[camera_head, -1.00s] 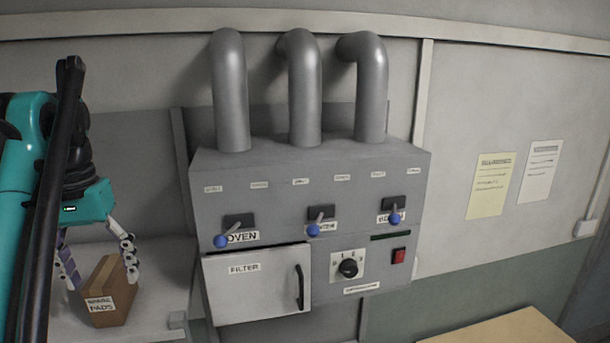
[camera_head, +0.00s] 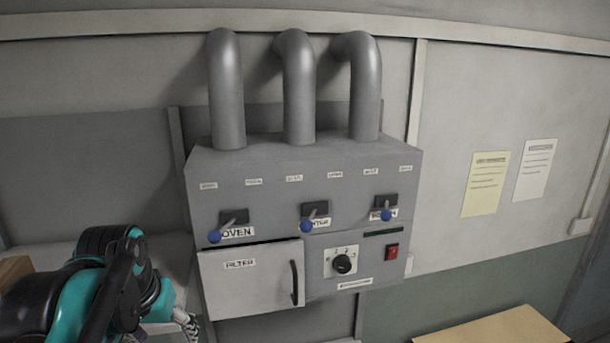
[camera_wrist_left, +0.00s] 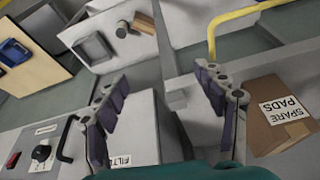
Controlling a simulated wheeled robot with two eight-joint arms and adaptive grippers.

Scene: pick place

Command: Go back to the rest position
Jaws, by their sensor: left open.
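My left arm (camera_head: 95,290) is folded low at the lower left of the head view, in front of the shelf and left of the grey machine. Only part of my left gripper (camera_head: 187,328) shows there, at the bottom edge. In the left wrist view my left gripper (camera_wrist_left: 160,80) has its two padded fingers spread wide with nothing between them. The cardboard box labelled SPARE PADS (camera_wrist_left: 283,118) is at the right of that view, apart from the fingers. My right gripper is not in view.
A grey machine (camera_head: 290,180) with pipes, blue-knobbed levers and a white filter door (camera_head: 250,285) is on the wall, close to my left gripper. A brown box edge (camera_head: 14,268) shows at far left. A wooden top (camera_head: 490,330) is at lower right. A yellow rail (camera_wrist_left: 225,25) shows in the wrist view.

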